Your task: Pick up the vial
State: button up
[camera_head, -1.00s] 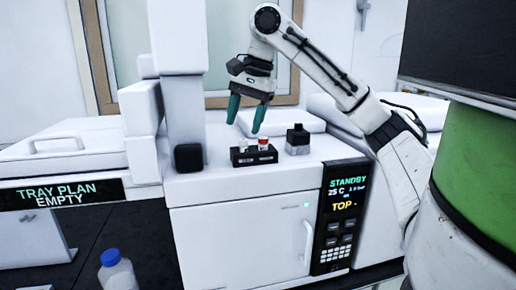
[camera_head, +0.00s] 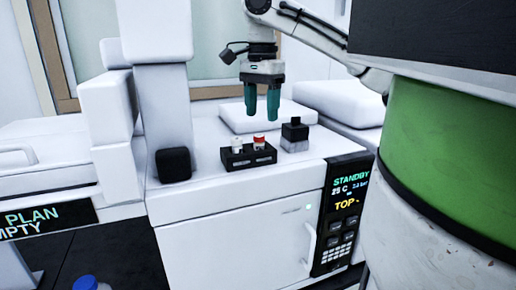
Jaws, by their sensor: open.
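A small black rack (camera_head: 248,158) stands on top of the white cabinet. It holds two small vials: a white-capped one (camera_head: 238,145) on the left and a red-capped one (camera_head: 259,142) on the right. The frames do not show which of them is the vial meant. My gripper (camera_head: 262,116), with teal fingers, points down above the rack, close over the red-capped vial in the picture. The fingers are apart and nothing is between them. The lower parts of the vials are hidden by the rack.
A raised white lid (camera_head: 266,116) lies behind. The cabinet's display panel (camera_head: 344,205) reads STANDBY. A blue-capped bottle (camera_head: 86,283) is at lower left.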

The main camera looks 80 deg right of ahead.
aim_at(259, 135)
jog(key=shift+w+a+f+p, duration=0.1)
jog(key=shift+a+f+p, duration=0.1)
jog(key=shift+f, duration=0.7)
jog(key=shift+w+a+f+p, duration=0.1)
jog(key=shift+a+f+p, duration=0.1)
jog(key=shift+f, duration=0.7)
jog(key=shift+a+f+p, duration=0.15)
jog(key=shift+f+p, duration=0.05)
jog(key=shift+f, duration=0.7)
jog(key=shift+c, duration=0.2)
grip_shut()
